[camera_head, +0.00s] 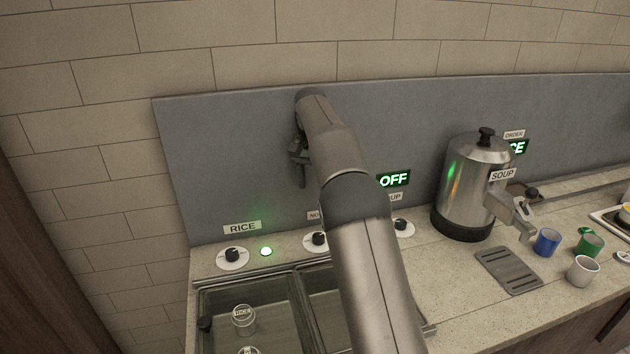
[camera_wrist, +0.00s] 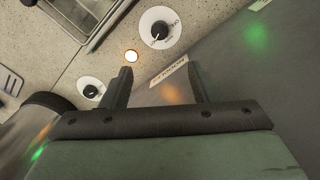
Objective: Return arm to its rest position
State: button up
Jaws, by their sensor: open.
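My gripper (camera_head: 301,168) hangs in front of the grey back panel, above the row of knobs, partly hidden by my arm in the head view. My arm reaches up from the bottom middle and bends down at its far end. In the wrist view my gripper (camera_wrist: 160,82) has two dark fingers spread apart with nothing between them. A white-dialled knob (camera_wrist: 158,28), a small lit lamp (camera_wrist: 132,56) and a label plate (camera_wrist: 170,72) show beyond the fingertips, apart from them as far as I can tell.
Glass-lidded wells (camera_head: 245,300) lie below the knobs, partly behind my arm. A steel soup urn (camera_head: 468,185) stands to the right, with a drip grate (camera_head: 509,270) and blue (camera_head: 547,242), green (camera_head: 590,242) and white (camera_head: 583,271) cups. A lit OFF sign (camera_head: 394,180) is on the panel.

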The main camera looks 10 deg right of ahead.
jog(key=s+d+r+n, duration=0.1)
jog(key=s+r+n, duration=0.2)
jog(key=s, duration=1.7)
jog(key=s+f+n, duration=0.1)
jog(key=s+f, duration=0.4)
jog(key=s, duration=0.7)
jog(key=s+f+n, duration=0.2)
jog(key=s+f, duration=0.3)
jog(key=s, duration=0.7)
jog(key=shift+a+n+t+y, duration=0.3)
jog(key=shift+a, duration=0.05)
